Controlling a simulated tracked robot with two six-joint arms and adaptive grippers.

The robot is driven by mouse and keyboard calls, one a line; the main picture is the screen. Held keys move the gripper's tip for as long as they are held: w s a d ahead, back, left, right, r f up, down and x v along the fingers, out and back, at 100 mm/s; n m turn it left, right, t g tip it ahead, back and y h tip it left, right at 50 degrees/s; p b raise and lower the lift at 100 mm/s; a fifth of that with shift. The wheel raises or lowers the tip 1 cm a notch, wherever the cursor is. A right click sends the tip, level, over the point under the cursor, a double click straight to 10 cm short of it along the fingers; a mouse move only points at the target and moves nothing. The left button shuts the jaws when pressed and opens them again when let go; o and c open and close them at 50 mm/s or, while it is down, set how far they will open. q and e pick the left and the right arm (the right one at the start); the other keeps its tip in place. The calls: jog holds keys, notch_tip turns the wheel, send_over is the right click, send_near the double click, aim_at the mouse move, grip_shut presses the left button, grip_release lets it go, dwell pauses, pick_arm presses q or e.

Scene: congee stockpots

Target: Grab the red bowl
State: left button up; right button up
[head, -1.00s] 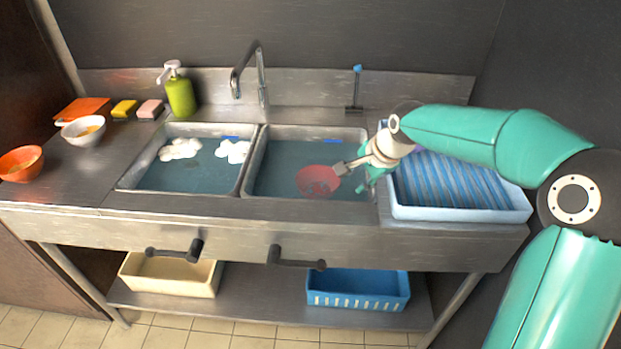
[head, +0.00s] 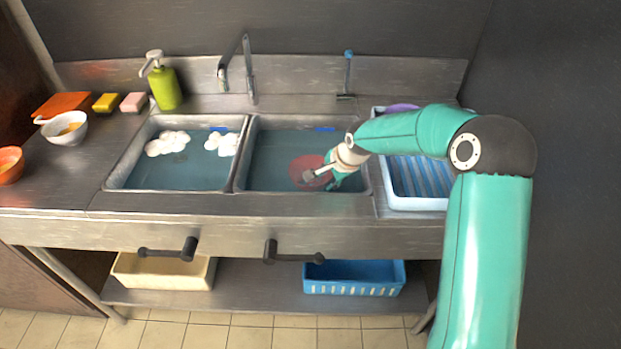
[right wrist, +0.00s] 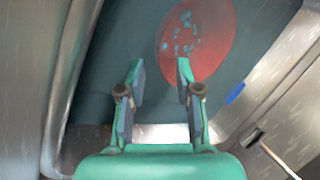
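The red bowl (head: 304,165) sits in the water of the right sink basin, with small pale blue bits inside it in the right wrist view (right wrist: 205,45). My right gripper (head: 320,180) is over the front right of that bowl and hides part of it. In the right wrist view my right gripper (right wrist: 161,70) is open and empty. One fingertip overlaps the bowl's near edge and the other is off to its left; I cannot tell whether they touch. My left gripper is not in view.
The left basin (head: 185,178) holds water and white foam. A soap bottle (head: 166,88), sponges, a white bowl (head: 66,138) and an orange bowl (head: 10,168) stand on the left counter. A faucet (head: 250,75) rises behind the basins. A blue-lined rack (head: 418,203) is to the right.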

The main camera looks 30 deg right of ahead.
jog(key=shift+a+p+x, duration=0.2)
jog(key=shift+p+x, duration=0.55)
jog(key=shift+x, duration=1.9)
jog(key=shift+r, duration=0.1)
grip_shut()
